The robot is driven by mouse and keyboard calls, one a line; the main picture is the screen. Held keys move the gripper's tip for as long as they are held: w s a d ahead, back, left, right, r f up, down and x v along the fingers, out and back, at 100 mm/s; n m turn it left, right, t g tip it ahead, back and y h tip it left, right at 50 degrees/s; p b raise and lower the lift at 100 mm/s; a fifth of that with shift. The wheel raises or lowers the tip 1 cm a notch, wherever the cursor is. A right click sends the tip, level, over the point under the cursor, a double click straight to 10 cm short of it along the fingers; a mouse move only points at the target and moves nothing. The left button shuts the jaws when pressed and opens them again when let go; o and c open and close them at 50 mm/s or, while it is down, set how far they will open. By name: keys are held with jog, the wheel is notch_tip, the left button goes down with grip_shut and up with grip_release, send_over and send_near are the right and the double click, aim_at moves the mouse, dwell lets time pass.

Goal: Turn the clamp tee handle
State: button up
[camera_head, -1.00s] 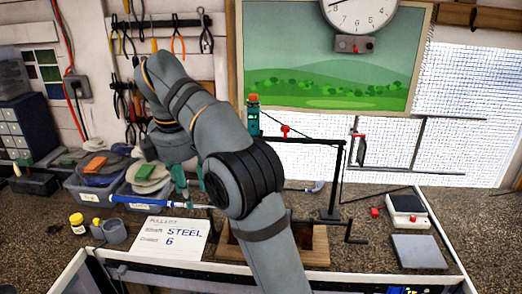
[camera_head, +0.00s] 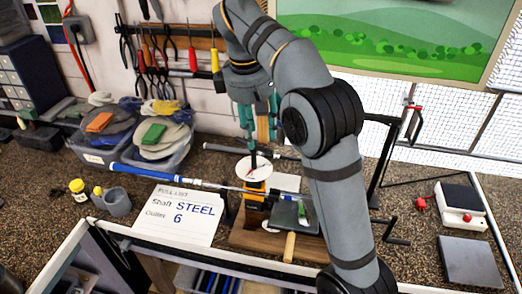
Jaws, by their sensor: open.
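A golf club with a blue grip (camera_head: 170,177) lies across the bench, its shaft running right into a yellow-and-black clamp (camera_head: 255,191) on a wooden base (camera_head: 290,243). A black bar handle (camera_head: 396,232) sticks out to the right of that base; it may be the clamp tee handle, but I cannot tell surely. My gripper (camera_head: 259,128) points down with its teal fingers apart and empty. It is above a white disc (camera_head: 254,168) near the clamp, where a thin dark upright part shows. My arm hides part of the clamp's right side.
A paper card marked STEEL 6 (camera_head: 176,214) lies left of the clamp. Clear bins (camera_head: 160,152) with pads stand behind it. A grey cup (camera_head: 117,203) is at left. A white scale-like box (camera_head: 461,209) and grey plate (camera_head: 470,262) are at right. A black stand (camera_head: 380,165) rises behind my arm.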

aim_at(258, 145)
notch_tip(258, 145, down, 5)
jog(key=shift+w+d+b, duration=0.1)
jog(key=shift+w+b, duration=0.05)
jog(key=shift+b, duration=0.75)
jog(key=shift+w+f, duration=0.1)
jog(key=shift+f, duration=0.15)
jog(key=shift+c, duration=0.2)
grip_shut()
